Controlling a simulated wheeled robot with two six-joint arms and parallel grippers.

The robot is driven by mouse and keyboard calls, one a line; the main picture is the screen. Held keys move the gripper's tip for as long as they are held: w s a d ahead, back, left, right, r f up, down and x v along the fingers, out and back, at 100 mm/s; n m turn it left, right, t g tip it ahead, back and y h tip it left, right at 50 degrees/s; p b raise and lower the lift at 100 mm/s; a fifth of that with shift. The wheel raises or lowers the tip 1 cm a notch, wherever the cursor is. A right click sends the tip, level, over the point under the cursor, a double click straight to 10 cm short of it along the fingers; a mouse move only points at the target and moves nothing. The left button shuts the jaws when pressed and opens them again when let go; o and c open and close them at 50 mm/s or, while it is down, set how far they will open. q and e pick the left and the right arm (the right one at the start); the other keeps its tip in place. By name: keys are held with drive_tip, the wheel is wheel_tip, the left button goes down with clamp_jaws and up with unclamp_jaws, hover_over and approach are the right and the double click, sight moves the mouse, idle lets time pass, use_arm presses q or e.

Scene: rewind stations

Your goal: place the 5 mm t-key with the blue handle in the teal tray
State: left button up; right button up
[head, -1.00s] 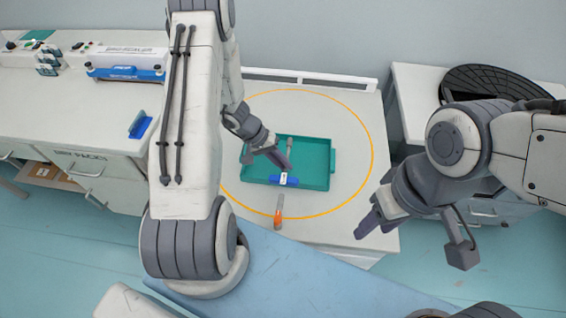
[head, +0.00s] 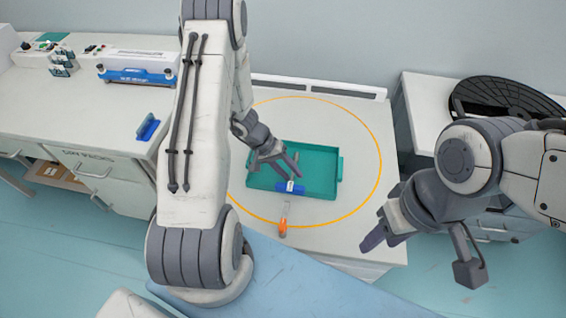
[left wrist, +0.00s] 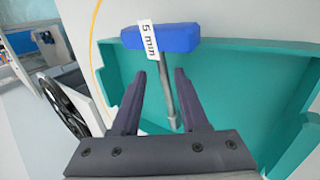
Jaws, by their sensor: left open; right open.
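The 5 mm t-key has a blue handle (head: 290,188) and a white tag reading 5 mm. In the head view it is at the front edge of the teal tray (head: 325,190). In the left wrist view the blue handle (left wrist: 165,38) overlaps the tray's rim, and its grey shaft points over the tray floor (left wrist: 235,85). I cannot tell whether the handle rests on the rim. My left gripper (head: 283,168) is open over the tray, its fingers (left wrist: 162,80) apart with the shaft showing between them. My right gripper (head: 372,236) is open and empty, right of the tray.
An orange-handled tool (head: 283,228) lies on the table just in front of the tray. An orange ring (head: 381,160) marks the tabletop around the tray. A black reel (head: 500,97) sits on the right bench. A blue holder (head: 147,127) stands on the left bench.

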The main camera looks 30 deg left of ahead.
use_arm(q)
drive_tip(key=shift+r+p, duration=0.45)
drive_tip(key=shift+r, duration=0.05)
drive_tip(key=shift+a+r, duration=0.2)
drive_tip(key=shift+r, duration=0.1)
drive_tip(key=b+v, duration=0.1)
drive_tip(key=v, duration=0.9)
drive_tip(key=s+d+r+m+g+y, duration=0.1)
drive_tip(key=s+d+r+m+g, duration=0.15)
drive_tip(key=d+r, duration=0.4)
drive_tip(key=s+d+r+m+g+y, duration=0.1)
drive_tip(key=s+d+r+m+y, duration=0.2)
drive_tip(key=d, duration=0.6)
drive_tip(key=s+d+r+m+t, duration=0.1)
drive_tip(key=s+d+r+m, duration=0.1)
drive_tip(key=s, duration=0.5)
drive_tip(key=s+d+r+m+t+y, duration=0.1)
drive_tip(key=s+d+r+m, duration=0.2)
drive_tip(key=s, duration=0.4)
drive_tip(key=shift+s+d+r+y, duration=0.3)
drive_tip(key=shift+s+d+r, duration=0.05)
drive_tip(key=shift+d+r, duration=0.4)
